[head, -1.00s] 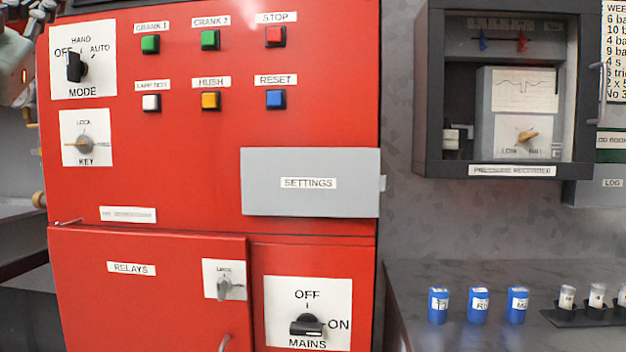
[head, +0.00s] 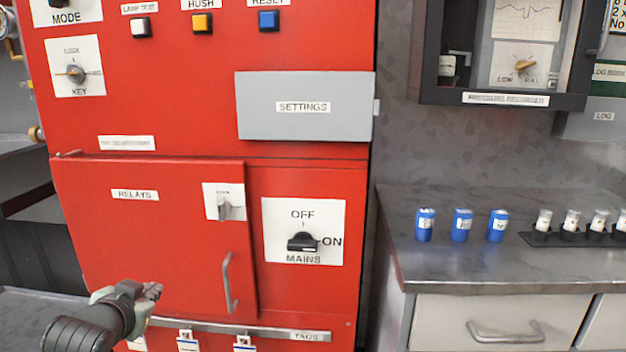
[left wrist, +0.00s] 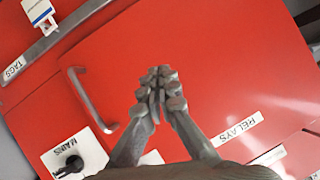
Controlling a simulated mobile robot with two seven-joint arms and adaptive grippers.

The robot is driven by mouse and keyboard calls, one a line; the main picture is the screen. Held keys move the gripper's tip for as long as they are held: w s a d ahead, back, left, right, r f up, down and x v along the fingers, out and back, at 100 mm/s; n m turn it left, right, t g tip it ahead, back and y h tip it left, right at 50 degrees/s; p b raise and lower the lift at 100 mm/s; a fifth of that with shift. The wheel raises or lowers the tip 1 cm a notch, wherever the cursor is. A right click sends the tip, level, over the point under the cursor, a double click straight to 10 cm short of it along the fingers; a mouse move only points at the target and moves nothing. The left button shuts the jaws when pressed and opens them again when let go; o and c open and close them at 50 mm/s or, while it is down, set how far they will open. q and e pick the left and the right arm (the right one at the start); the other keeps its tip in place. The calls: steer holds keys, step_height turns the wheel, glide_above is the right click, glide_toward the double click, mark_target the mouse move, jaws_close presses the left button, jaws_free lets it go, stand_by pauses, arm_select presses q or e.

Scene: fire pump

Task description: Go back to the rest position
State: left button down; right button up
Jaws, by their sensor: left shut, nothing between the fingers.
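My left gripper (head: 150,291) is at the lower left of the head view, in front of the red cabinet (head: 190,240). Its fingers are together and hold nothing. In the left wrist view the closed fingertips (left wrist: 160,80) show before the red relays door (left wrist: 215,60), apart from the door's handle (left wrist: 92,100). The handle also shows in the head view (head: 228,283), to the right of the gripper. The relays door is closed. My right gripper is in neither view.
The mains switch (head: 301,242) points to ON. A tag rail (head: 240,329) with hanging tags runs below the door. A grey counter (head: 480,270) at the right holds several blue cylinders (head: 462,225) and a black rack (head: 560,240). The pressure recorder (head: 506,98) hangs above it.

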arm_select(q)
steer(key=s+d+f+g, duration=0.1)
steer(key=s+f+g, duration=0.2)
steer(key=s+f, duration=0.6)
steer(key=s+d+f+n+g, duration=0.1)
steer(key=s+f+g, duration=0.2)
steer(key=s+f, duration=0.7)
steer(key=s+d+f+g, duration=0.2)
steer(key=s+f+g, duration=0.1)
steer(key=s+f, duration=0.7)
step_height(320, 180, down, 2)
steer(key=shift+f+g+p, duration=0.1)
steer(key=shift+g+p, duration=0.2)
steer(key=shift+p, duration=0.05)
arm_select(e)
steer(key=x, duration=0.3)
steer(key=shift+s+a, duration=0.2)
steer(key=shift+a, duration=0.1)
arm_select(q)
steer(key=shift+d, duration=0.1)
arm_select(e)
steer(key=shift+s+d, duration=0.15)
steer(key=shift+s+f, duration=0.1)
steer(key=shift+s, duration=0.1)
